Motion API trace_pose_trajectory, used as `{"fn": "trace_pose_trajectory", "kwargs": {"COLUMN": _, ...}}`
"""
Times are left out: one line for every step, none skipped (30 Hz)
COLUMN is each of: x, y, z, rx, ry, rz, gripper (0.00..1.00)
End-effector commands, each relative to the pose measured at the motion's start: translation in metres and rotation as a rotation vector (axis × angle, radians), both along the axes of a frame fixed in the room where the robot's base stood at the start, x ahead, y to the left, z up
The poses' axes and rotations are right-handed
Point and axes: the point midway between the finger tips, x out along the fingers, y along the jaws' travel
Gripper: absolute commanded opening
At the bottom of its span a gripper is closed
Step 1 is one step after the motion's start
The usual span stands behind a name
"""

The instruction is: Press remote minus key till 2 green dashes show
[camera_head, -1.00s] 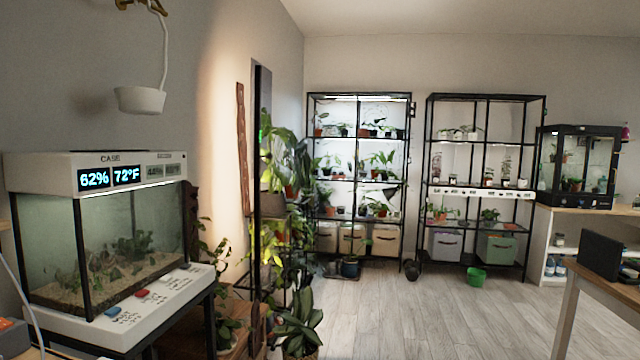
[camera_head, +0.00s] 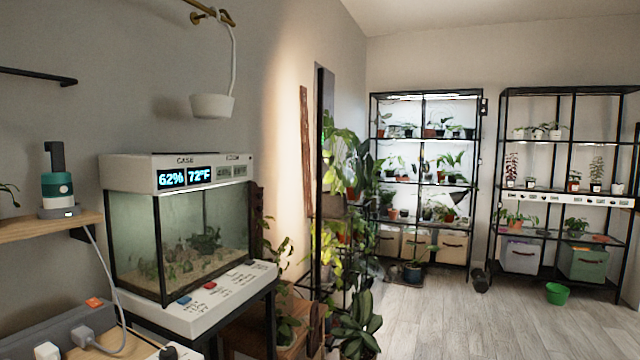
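I see no remote, no minus key and no green dashes that I can make out. The glass case (camera_head: 135,172) stands at the left on a dark stand, with a lit display (camera_head: 185,178) reading 62% and 72°F in blue. Its white base ledge (camera_head: 225,300) carries a blue key and a red key with small writing beside them. The black shelf on the right has a white strip (camera_head: 570,198) with small dark marks, too small to read. My gripper is not in view.
A wooden wall shelf (camera_head: 25,228) at the left holds a teal device (camera_head: 57,188) with a cord. A grey power strip (camera_head: 50,335) lies below. Plant shelves (camera_head: 425,150) stand at the back. A green pot (camera_head: 557,293) sits on the clear wooden floor.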

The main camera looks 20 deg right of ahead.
Motion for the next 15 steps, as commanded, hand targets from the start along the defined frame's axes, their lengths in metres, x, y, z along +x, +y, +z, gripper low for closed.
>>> {"fn": "trace_pose_trajectory", "kwargs": {"x": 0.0, "y": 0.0, "z": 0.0, "rx": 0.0, "ry": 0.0, "rz": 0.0, "gripper": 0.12}}
{"fn": "trace_pose_trajectory", "kwargs": {"x": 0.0, "y": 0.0, "z": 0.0, "rx": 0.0, "ry": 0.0, "rz": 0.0, "gripper": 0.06}}
{"fn": "trace_pose_trajectory", "kwargs": {"x": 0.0, "y": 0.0, "z": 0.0, "rx": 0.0, "ry": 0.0, "rz": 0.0, "gripper": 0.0}}
{"fn": "trace_pose_trajectory", "kwargs": {"x": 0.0, "y": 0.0, "z": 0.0, "rx": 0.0, "ry": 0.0, "rz": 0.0, "gripper": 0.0}}
{"fn": "trace_pose_trajectory", "kwargs": {"x": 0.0, "y": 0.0, "z": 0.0, "rx": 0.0, "ry": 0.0, "rz": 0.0, "gripper": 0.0}}
{"fn": "trace_pose_trajectory", "kwargs": {"x": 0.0, "y": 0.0, "z": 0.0, "rx": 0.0, "ry": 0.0, "rz": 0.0, "gripper": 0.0}}
{"fn": "trace_pose_trajectory", "kwargs": {"x": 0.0, "y": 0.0, "z": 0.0, "rx": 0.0, "ry": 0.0, "rz": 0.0, "gripper": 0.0}}
{"fn": "trace_pose_trajectory", "kwargs": {"x": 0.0, "y": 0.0, "z": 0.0, "rx": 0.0, "ry": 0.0, "rz": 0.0, "gripper": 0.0}}
{"fn": "trace_pose_trajectory", "kwargs": {"x": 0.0, "y": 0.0, "z": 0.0, "rx": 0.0, "ry": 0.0, "rz": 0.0, "gripper": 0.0}}
{"fn": "trace_pose_trajectory", "kwargs": {"x": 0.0, "y": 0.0, "z": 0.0, "rx": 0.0, "ry": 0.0, "rz": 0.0, "gripper": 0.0}}
{"fn": "trace_pose_trajectory", "kwargs": {"x": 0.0, "y": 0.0, "z": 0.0, "rx": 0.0, "ry": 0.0, "rz": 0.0, "gripper": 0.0}}
{"fn": "trace_pose_trajectory", "kwargs": {"x": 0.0, "y": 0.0, "z": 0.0, "rx": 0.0, "ry": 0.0, "rz": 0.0, "gripper": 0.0}}
{"fn": "trace_pose_trajectory", "kwargs": {"x": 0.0, "y": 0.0, "z": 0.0, "rx": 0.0, "ry": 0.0, "rz": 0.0, "gripper": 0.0}}
{"fn": "trace_pose_trajectory", "kwargs": {"x": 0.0, "y": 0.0, "z": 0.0, "rx": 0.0, "ry": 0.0, "rz": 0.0, "gripper": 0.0}}
{"fn": "trace_pose_trajectory", "kwargs": {"x": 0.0, "y": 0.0, "z": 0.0, "rx": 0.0, "ry": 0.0, "rz": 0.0, "gripper": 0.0}}
